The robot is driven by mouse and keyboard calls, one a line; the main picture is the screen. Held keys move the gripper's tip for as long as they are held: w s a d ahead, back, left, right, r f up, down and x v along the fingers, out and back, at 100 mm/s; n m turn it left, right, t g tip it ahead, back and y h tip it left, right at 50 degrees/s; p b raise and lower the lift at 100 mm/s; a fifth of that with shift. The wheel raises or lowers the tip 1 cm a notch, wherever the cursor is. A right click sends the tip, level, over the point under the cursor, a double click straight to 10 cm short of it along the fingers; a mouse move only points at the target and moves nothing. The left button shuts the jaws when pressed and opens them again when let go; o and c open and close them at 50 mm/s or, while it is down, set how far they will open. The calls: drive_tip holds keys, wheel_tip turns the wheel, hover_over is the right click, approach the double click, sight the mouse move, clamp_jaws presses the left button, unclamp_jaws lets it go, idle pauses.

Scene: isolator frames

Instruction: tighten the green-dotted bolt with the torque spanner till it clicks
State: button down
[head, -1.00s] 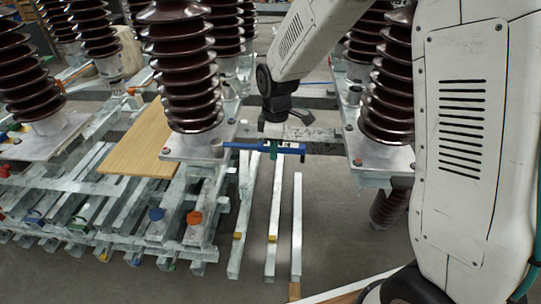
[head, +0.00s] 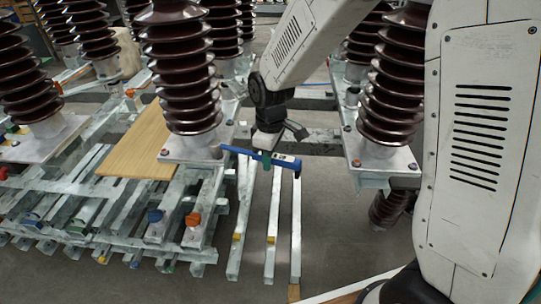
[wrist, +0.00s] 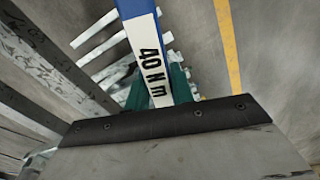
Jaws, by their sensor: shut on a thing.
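The blue torque spanner (head: 240,151) lies roughly level beside the front insulator's metal foot plate (head: 180,155). My gripper (head: 266,160) is shut on its handle with green fingertips. In the wrist view the spanner (wrist: 136,8) runs between the fingers, with a white "40 N m" label. Its left end is at the right corner of the foot plate, where a bolt (head: 216,152) sits. I cannot tell whether the spanner's head is seated on that bolt. No green dot can be made out on it.
Brown ribbed insulators (head: 185,70) stand close on the left, with another (head: 390,90) on the right. A wooden board (head: 140,145) lies on the steel frame at left. Pale bars (head: 296,220) lie below the spanner. Grey floor is open at lower centre.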

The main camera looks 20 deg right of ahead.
drive_tip(key=shift+r, duration=3.4)
